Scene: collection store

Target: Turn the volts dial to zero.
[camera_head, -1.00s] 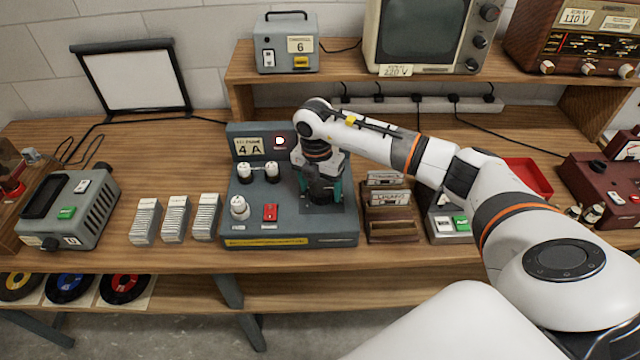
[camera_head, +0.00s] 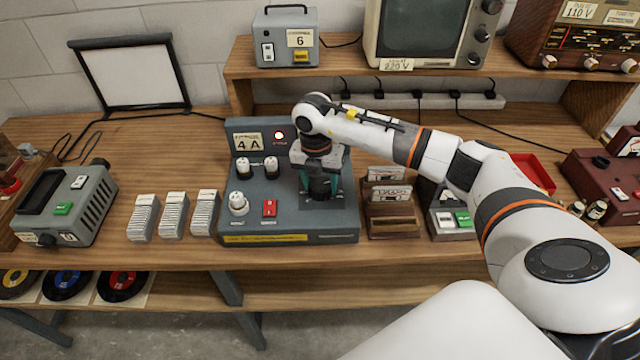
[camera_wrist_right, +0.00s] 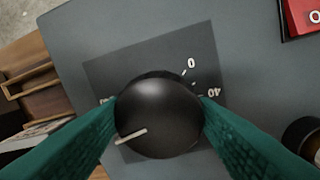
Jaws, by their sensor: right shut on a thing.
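The volts dial is a round black knob (camera_wrist_right: 158,118) with a white pointer line, on a dark scale plate of the grey control box (camera_head: 237,212). In the right wrist view the line lies at the knob's lower left, away from the printed 0 (camera_wrist_right: 191,63) at the upper right. A mark 40 (camera_wrist_right: 211,93) is beside the 0; another mark at left is partly covered. My right gripper (camera_head: 320,188) points down over the box; its teal fingers are shut on the knob from both sides. In the head view the gripper hides the knob. My left gripper is not in view.
Bare table lies behind the box's left.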

